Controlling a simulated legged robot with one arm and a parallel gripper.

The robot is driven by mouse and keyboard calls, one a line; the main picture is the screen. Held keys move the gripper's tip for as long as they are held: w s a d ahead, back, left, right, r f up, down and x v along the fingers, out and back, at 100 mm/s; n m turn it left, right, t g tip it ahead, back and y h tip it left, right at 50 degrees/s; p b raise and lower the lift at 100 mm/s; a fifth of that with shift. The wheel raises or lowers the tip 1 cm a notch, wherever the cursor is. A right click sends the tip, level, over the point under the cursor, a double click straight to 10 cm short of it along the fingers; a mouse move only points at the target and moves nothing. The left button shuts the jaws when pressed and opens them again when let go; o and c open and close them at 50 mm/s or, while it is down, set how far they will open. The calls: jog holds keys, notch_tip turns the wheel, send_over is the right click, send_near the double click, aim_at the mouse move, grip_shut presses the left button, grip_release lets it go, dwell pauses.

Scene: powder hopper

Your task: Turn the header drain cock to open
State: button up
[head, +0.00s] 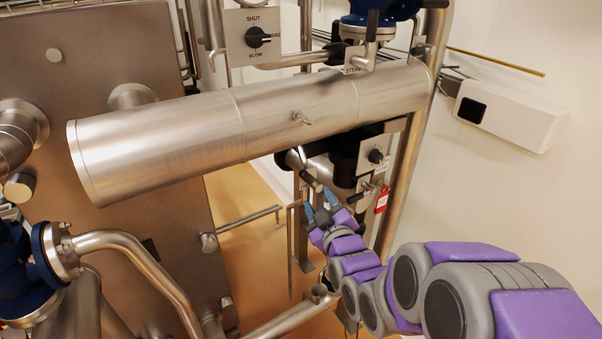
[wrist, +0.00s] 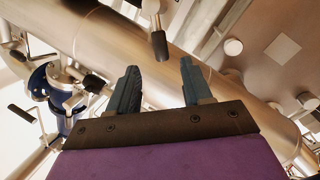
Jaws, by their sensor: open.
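The header (head: 245,118) is a large brushed-steel cylinder across the upper middle of the head view. Below it hangs what looks like the drain cock's lever (head: 311,181), a thin metal stem with a dark grip. In the wrist view the dark grip (wrist: 159,44) shows in front of the pipe, just beyond my fingertips and roughly midway between them. My gripper (head: 319,195) is open and empty, reaching up from below right. Its blue fingers also show spread apart in the wrist view (wrist: 157,72). I cannot tell whether either finger touches the lever.
A selector knob (head: 257,37) marked SHUT and BLOW is above the header. Another knob panel (head: 376,156), a red tag (head: 382,200) and an upright pipe stand close right of my gripper. A blue valve (head: 20,270) is at lower left. A white box (head: 510,115) is on the right wall.

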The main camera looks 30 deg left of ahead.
aim_at(308, 181)
jog(key=x, duration=0.3)
jog(key=p+x, duration=0.1)
jog(key=x, duration=0.2)
jog(key=w+x, duration=0.1)
jog(key=x, duration=0.2)
jog(key=shift+d+r+p, duration=0.25)
jog(key=shift+d+p, duration=0.1)
jog(key=a, duration=0.1)
jog(key=a+f, duration=0.1)
jog(key=a, duration=0.1)
jog(key=c, duration=0.5)
jog(key=shift+a, duration=0.15)
jog(key=shift+c, duration=0.7)
jog(key=shift+w+d, duration=0.1)
jog(key=shift+d, duration=0.2)
jog(key=shift+c, duration=1.4)
jog(key=shift+d, duration=0.2)
grip_shut()
